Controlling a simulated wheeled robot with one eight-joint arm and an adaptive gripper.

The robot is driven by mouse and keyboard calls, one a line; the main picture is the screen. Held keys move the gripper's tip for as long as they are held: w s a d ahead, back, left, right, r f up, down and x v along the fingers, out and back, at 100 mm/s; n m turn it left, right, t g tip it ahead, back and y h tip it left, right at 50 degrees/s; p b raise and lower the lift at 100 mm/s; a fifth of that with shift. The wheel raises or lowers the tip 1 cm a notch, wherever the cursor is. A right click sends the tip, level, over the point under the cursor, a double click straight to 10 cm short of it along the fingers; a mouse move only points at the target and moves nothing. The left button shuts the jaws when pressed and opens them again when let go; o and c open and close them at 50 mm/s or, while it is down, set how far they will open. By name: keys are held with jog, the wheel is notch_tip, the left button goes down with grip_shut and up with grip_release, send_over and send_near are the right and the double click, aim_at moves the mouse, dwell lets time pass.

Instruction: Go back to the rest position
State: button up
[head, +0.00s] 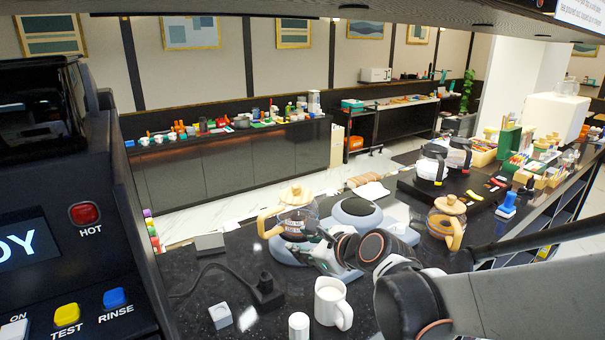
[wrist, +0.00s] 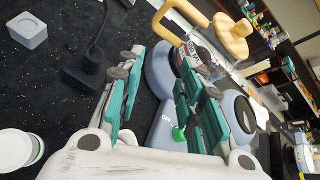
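My gripper (head: 325,258) is over the dark counter, just in front of the coffee warmers. In the wrist view my gripper (wrist: 160,65) has its two teal-padded fingers spread apart with nothing held between them. A glass coffee pot (head: 297,221) with a wooden lid and handle stands on the left blue-grey warmer, behind my gripper; the pot also shows in the wrist view (wrist: 234,36). The right warmer (head: 357,213) carries no pot. My arm reaches in from the lower right, and parts of the warmers are hidden behind it.
A white pitcher (head: 331,303), a white cylinder (head: 299,326), a grey cube (head: 221,317) and a black plug (head: 266,291) with its cable are close in front. Another pot (head: 447,222) stands right of my gripper. A dark machine (head: 60,230) fills the left.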

jog(key=s+d+f+n+g+h+b, duration=0.1)
jog(key=s+d+f+n+h+b, duration=0.2)
jog(key=s+d+n, duration=0.7)
jog(key=s+d+f+n+g+h+b, duration=0.2)
jog(key=s+d+f+n+h+b, duration=0.2)
jog(key=s+d+f+n+b, duration=0.4)
jog(key=s+d+f+n, duration=0.1)
jog(key=s+d+n, duration=0.1)
jog(key=s+n, duration=0.3)
jog(key=shift+s+d+f+n, duration=0.25)
jog(key=shift+d+n, duration=0.05)
jog(key=shift+n, duration=0.1)
